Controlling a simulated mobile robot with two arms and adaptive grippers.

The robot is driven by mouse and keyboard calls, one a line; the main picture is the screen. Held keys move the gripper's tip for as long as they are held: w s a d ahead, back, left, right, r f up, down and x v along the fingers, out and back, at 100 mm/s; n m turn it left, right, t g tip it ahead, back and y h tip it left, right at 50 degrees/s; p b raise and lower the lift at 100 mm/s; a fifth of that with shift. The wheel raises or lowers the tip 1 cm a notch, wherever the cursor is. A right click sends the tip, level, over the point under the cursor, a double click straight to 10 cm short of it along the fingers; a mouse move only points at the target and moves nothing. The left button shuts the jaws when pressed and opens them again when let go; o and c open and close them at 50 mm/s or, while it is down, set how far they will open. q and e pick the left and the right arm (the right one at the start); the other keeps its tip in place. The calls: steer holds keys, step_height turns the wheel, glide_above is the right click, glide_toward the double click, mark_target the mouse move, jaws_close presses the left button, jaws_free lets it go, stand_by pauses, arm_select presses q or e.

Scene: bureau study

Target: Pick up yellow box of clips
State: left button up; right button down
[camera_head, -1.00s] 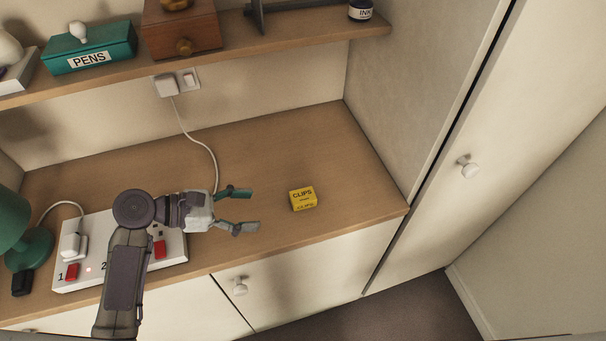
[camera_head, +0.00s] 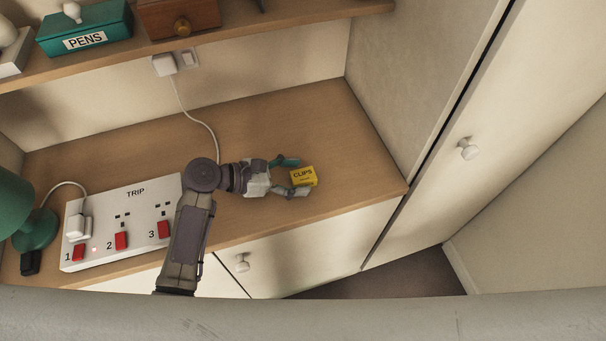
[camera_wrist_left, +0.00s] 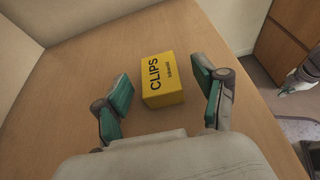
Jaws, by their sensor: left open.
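The yellow box of clips (camera_head: 304,176) sits on the wooden desk top, towards its right front part. My left gripper (camera_head: 297,177) is open, low over the desk, with its green-padded fingers on either side of the box. In the left wrist view the box (camera_wrist_left: 163,80) lies between the open fingers (camera_wrist_left: 164,88), with its CLIPS label showing. A grey part, seemingly my right gripper (camera_wrist_left: 301,76), is at the right edge of that view, partly cut off.
A white TRIP power strip (camera_head: 140,205) with red switches and a green lamp (camera_head: 37,230) stand to the left. A white cable (camera_head: 197,120) hangs behind my left arm. A shelf (camera_head: 290,22) is above; a tall cabinet (camera_head: 440,140) bounds the right. Desk around the box is clear.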

arm_select(q)
steer(key=shift+x, duration=1.15)
steer(key=shift+w+d, duration=0.15)
steer(key=shift+d, duration=0.05)
steer(key=shift+a, duration=0.1)
steer(key=c, duration=1.2)
arm_select(e)
steer(key=shift+s+a+r, duration=0.15)
steer(key=shift+s+a, duration=0.1)
steer(key=shift+s, duration=0.45)
arm_select(q)
steer(key=shift+c, duration=0.2)
